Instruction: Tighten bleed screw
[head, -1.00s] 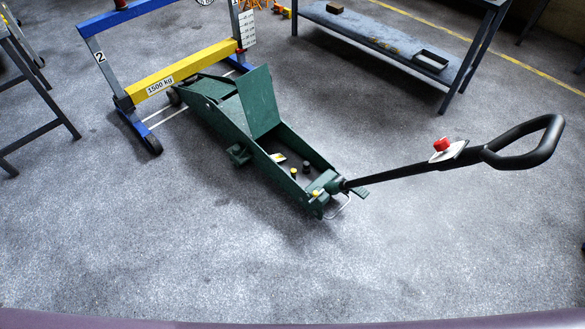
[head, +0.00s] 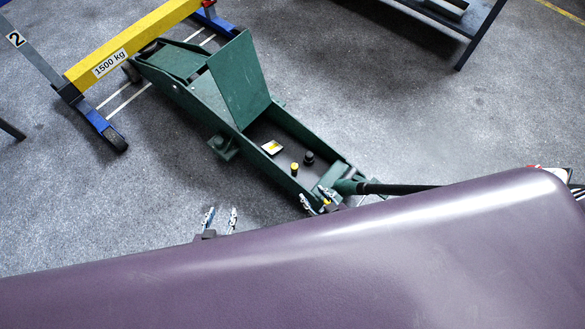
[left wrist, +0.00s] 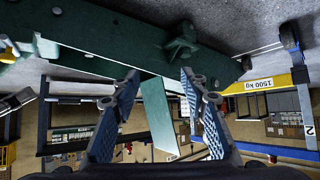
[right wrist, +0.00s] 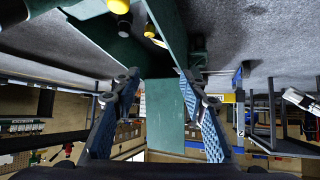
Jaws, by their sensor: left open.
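The green trolley jack (head: 215,105) stands on the floor with its cover plate (head: 240,78) raised. In its open rear tray are a yellow-capped part (head: 294,168), a black cap (head: 308,157) and a white-and-yellow label (head: 271,147). I cannot tell which part is the bleed screw. My right gripper (head: 317,200) is open above the jack's rear end, by a small yellow part. The right wrist view shows its empty fingers (right wrist: 156,80) apart, with the black cap (right wrist: 124,26) beyond. My left gripper (head: 220,222) is open and empty beside the jack, over the floor.
The jack's black handle bar (head: 400,187) runs right and disappears behind my purple body. A blue frame with a yellow 1500 kg beam (head: 125,45) stands at the far left. A blue workbench (head: 420,30) is at the top right.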

